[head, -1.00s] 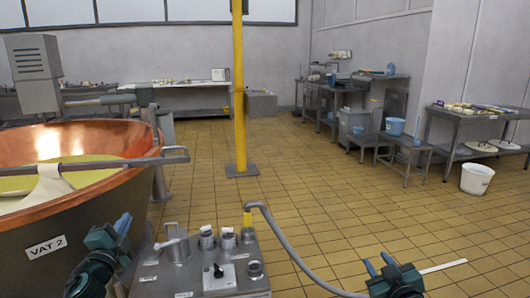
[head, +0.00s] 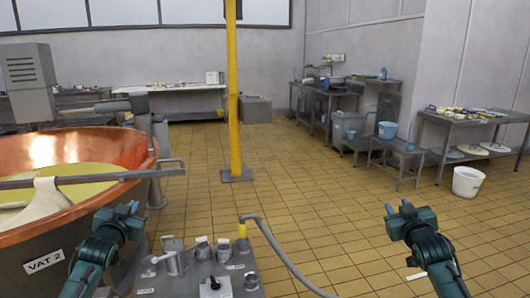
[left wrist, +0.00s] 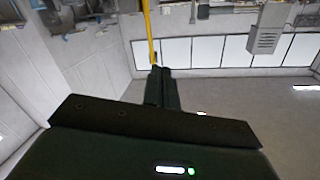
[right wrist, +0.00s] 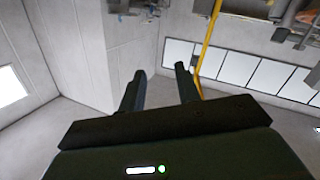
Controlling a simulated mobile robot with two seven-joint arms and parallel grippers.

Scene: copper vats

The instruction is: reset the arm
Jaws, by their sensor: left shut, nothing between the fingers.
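My left gripper (head: 130,208) is raised in front of the copper vat's right side in the head view. Its fingers (left wrist: 161,88) are together and empty in the left wrist view. My right gripper (head: 398,207) is raised over the tiled floor at the right in the head view. In the right wrist view its two fingers (right wrist: 160,88) stand apart with nothing between them. Both grippers point up and away from me, and neither touches anything that I can see.
The copper vat (head: 95,203), labelled VAT 2, stands at the left. A grey control box (head: 205,270) with a hose (head: 282,254) is low between my arms. A yellow post (head: 233,100) stands beyond. A pale strip (head: 416,276) shows beside my right arm. Open tiled floor lies right of centre.

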